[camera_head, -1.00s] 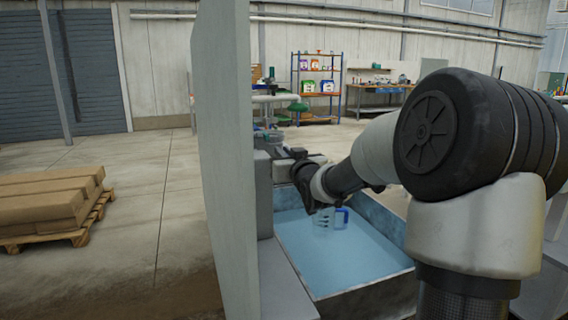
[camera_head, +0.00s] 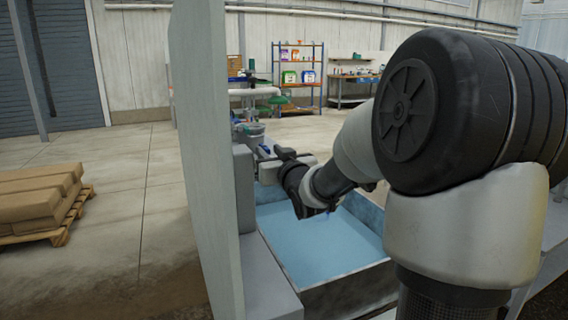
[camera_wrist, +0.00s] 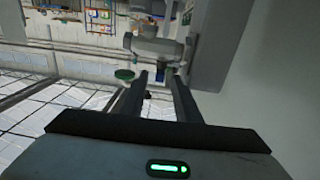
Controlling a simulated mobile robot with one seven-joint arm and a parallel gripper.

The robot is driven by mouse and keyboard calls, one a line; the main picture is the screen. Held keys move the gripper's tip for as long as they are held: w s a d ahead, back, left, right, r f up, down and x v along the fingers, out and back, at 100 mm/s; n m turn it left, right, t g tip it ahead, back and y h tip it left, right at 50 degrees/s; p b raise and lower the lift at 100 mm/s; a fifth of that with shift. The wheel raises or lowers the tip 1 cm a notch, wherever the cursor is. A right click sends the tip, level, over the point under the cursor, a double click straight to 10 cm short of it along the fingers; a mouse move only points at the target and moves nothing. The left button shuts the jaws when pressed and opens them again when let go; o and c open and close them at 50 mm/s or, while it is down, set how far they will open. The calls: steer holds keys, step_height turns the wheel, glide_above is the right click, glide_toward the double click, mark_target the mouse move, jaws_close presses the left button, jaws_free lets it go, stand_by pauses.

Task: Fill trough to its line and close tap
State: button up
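The trough (camera_head: 345,287) is a grey-walled basin in the lower middle of the head view, with a flat pale blue surface inside. I cannot make out a fill line or judge the level. My forearm reaches over its far left part. My gripper (camera_wrist: 158,78) shows two dark fingers in the wrist view; they stand apart with nothing clearly held. In the head view my arm hides the fingertips.
A tall pale panel (camera_head: 205,160) stands left of the trough, with a grey block (camera_head: 244,190) beside it. Stacked sacks on a pallet (camera_head: 40,205) lie at left. Shelves (camera_head: 298,75) and a workbench (camera_head: 352,90) stand at the back. Floor between is open.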

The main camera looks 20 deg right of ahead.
steer(key=s+p, duration=0.2)
steer(key=s, duration=1)
steer(key=shift+s+a, duration=0.2)
steer(key=shift+a, duration=0.1)
stand_by(0.3)
